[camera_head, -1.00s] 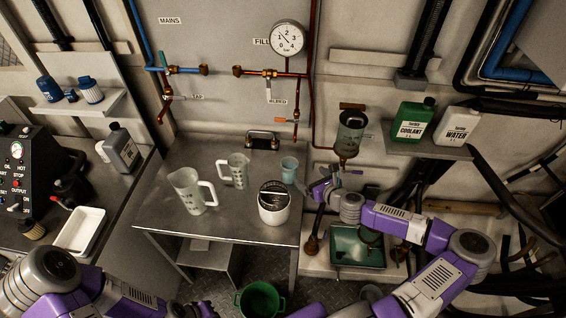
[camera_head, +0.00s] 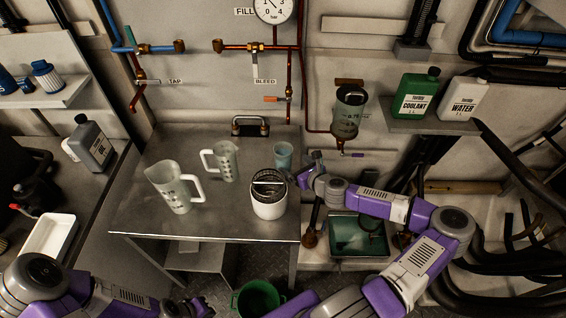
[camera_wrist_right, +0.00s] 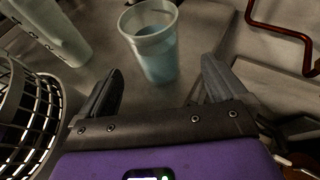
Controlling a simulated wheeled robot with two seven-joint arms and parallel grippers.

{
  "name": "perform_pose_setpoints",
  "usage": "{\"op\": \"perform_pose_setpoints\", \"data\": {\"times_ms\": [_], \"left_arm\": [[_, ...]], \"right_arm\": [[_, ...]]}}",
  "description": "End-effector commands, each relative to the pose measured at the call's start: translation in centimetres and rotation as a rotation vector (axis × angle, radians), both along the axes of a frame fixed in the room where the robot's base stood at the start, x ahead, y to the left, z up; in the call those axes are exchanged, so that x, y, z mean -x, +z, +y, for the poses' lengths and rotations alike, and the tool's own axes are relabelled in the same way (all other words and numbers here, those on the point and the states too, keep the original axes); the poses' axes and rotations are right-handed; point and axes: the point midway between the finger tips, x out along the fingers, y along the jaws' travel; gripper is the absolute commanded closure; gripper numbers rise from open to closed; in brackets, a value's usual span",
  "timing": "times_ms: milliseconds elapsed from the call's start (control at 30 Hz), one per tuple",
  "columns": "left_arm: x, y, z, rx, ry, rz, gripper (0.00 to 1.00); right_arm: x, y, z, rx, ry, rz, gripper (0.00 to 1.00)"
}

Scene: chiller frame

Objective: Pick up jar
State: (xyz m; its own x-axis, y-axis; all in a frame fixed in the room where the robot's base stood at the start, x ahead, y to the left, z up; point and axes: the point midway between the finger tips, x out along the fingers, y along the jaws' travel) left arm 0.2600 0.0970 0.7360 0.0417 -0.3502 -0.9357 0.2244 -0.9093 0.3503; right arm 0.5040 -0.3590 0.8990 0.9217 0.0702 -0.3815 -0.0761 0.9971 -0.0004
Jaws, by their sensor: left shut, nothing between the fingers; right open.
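A light blue translucent cup (camera_head: 284,157), the likeliest jar, stands upright on the metal bench near its right back edge. In the right wrist view the cup (camera_wrist_right: 151,42) stands ahead of the open fingers, lined up with the space between them. My right gripper (camera_head: 304,173) is close to the cup's right side and open. In the wrist view its fingers (camera_wrist_right: 160,88) point toward the cup, with nothing held.
A white canister with a dark grille top (camera_head: 269,203) stands just in front of the cup. Two clear measuring jugs (camera_head: 174,190) (camera_head: 226,163) stand further left. A green bucket (camera_head: 258,300) is on the floor. Pipes run behind the bench.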

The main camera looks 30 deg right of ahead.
Motion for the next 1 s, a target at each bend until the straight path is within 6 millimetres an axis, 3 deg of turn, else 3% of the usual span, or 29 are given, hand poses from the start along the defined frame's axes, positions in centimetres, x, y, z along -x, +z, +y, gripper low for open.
{"op": "perform_pose_setpoints", "data": {"times_ms": [400,733,767,1000], "left_arm": [[0.0,-1.0,0.0,0.0,0.0,-0.001,1.0],[0.0,-1.0,0.0,0.0,0.0,-0.001,1.0],[0.0,-1.0,0.0,0.0,0.0,-0.001,1.0],[0.0,-1.1,0.0,0.0,0.0,0.0,1.0]], "right_arm": [[-5.0,-2.5,1.0,0.001,0.001,0.0,0.02],[-5.8,-2.8,1.0,-0.001,0.002,0.001,0.02],[-5.8,-2.8,1.0,-0.001,0.002,0.001,0.03],[-5.8,-2.7,1.0,0.0,0.001,0.001,0.4]]}}
